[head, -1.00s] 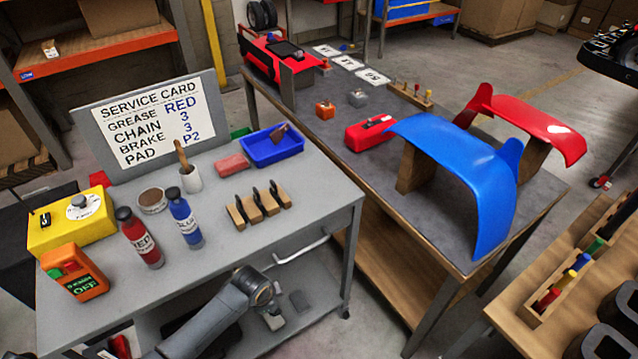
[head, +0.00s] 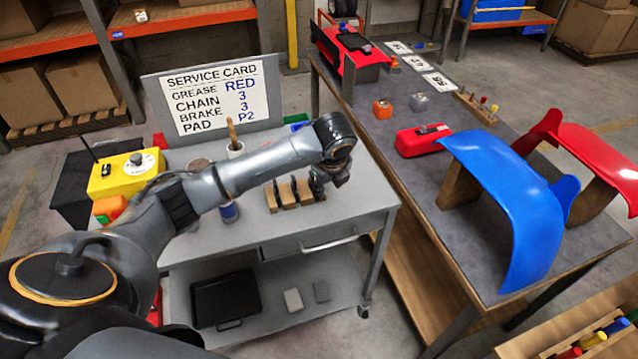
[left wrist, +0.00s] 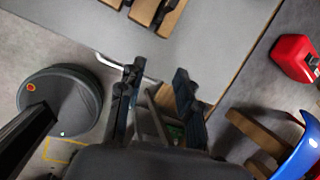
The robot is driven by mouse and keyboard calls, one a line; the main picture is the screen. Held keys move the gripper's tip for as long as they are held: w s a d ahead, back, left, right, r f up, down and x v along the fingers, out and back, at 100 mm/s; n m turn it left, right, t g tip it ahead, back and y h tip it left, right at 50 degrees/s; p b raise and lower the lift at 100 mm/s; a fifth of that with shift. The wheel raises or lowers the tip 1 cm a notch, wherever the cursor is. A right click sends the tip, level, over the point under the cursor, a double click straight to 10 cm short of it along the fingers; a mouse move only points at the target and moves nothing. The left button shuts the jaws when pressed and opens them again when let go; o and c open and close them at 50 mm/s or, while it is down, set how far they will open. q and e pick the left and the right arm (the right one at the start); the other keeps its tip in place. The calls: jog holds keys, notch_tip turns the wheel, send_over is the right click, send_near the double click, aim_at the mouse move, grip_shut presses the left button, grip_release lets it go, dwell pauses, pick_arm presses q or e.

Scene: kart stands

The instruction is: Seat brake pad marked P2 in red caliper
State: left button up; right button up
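Several dark brake pads stand in a wooden holder (head: 290,196) on the grey cart; their marks are too small to read, so I cannot tell which is P2. Part of this holder shows at the top of the left wrist view (left wrist: 172,20). A red block with a dark top (head: 423,140), perhaps the red caliper, lies on the dark-topped table, also at the right of the left wrist view (left wrist: 293,58). My left gripper (head: 338,178) is above the cart's right side, just right of the holder. Its fingers (left wrist: 158,95) are apart with nothing between them. My right gripper is out of view.
The service card (head: 218,95) reads brake pad P2. A yellow box (head: 125,174) is at the cart's left. A gap separates cart and table.

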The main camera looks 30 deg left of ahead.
pick_arm(q)
jog(key=w+a+r+m+y, duration=0.1)
jog(key=w+a+r+m, duration=0.15)
jog(key=r, duration=0.45)
jog(key=p, duration=0.2)
send_over(312, 183)
jog(key=shift+g, duration=0.3)
jog(key=f, duration=0.5)
jog(key=d+f, duration=0.1)
jog(key=f, duration=0.2)
jog(key=x, duration=0.1)
jog(key=p+x, duration=0.1)
jog(key=x, duration=0.1)
jog(key=shift+a+f, duration=0.2)
jog(key=shift+a, duration=0.15)
jog(key=shift+w+a+f, duration=0.15)
jog(key=shift+w+f, duration=0.05)
jog(key=shift+f, duration=0.25)
grip_shut()
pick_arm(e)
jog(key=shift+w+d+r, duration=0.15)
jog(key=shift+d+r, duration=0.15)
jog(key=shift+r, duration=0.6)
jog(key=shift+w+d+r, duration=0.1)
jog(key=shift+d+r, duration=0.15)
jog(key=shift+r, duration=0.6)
